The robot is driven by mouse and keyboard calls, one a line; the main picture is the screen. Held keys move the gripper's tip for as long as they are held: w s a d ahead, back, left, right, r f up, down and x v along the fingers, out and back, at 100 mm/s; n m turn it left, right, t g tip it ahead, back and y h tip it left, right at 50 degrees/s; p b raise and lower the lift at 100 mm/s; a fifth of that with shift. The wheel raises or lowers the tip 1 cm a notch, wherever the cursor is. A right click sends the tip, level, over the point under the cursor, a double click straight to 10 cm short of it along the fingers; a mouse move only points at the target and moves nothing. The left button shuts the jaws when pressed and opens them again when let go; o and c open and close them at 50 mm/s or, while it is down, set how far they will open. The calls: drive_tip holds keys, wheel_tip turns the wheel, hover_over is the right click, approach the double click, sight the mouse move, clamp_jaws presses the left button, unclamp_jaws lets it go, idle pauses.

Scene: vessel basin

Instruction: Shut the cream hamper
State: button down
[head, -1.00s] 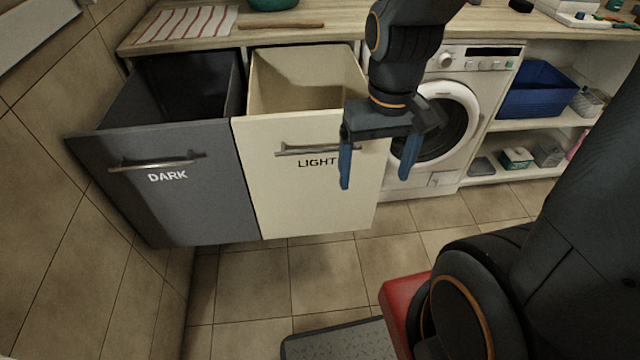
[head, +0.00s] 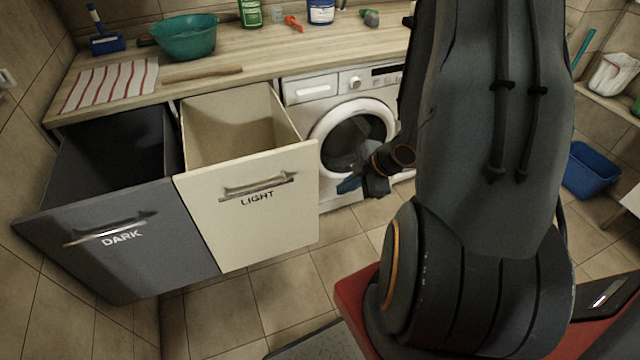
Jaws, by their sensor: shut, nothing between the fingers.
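The cream hamper (head: 235,215) is a pull-out bin marked LIGHT with a metal bar handle (head: 258,184) on its front. It stands pulled out from under the counter, and its open top shows an empty-looking inside. My gripper (head: 348,186) is to the right of the cream front, in front of the washing machine, apart from the hamper in the picture.
The dark hamper (head: 118,245), marked DARK, is also pulled out, directly left of the cream one. The washing machine (head: 350,135) stands to the right. The wooden counter (head: 255,62) above holds a teal bowl (head: 187,38) and a striped cloth (head: 110,84). Tiled floor in front is clear.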

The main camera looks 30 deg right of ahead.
drive_tip(key=p, duration=0.2)
approach(309, 196)
wheel_tip(309, 196, down, 3)
drive_tip(key=s+a, duration=0.1)
drive_tip(key=s, duration=0.2)
drive_tip(key=shift+n+y, duration=0.4)
drive_tip(key=shift+w+f+p, duration=0.15)
drive_tip(key=shift+w+p, duration=0.25)
drive_tip(key=shift+w, duration=0.8)
drive_tip(key=shift+w+f+p, duration=0.1)
drive_tip(key=shift+w+p, duration=0.25)
drive_tip(key=shift+w, duration=0.85)
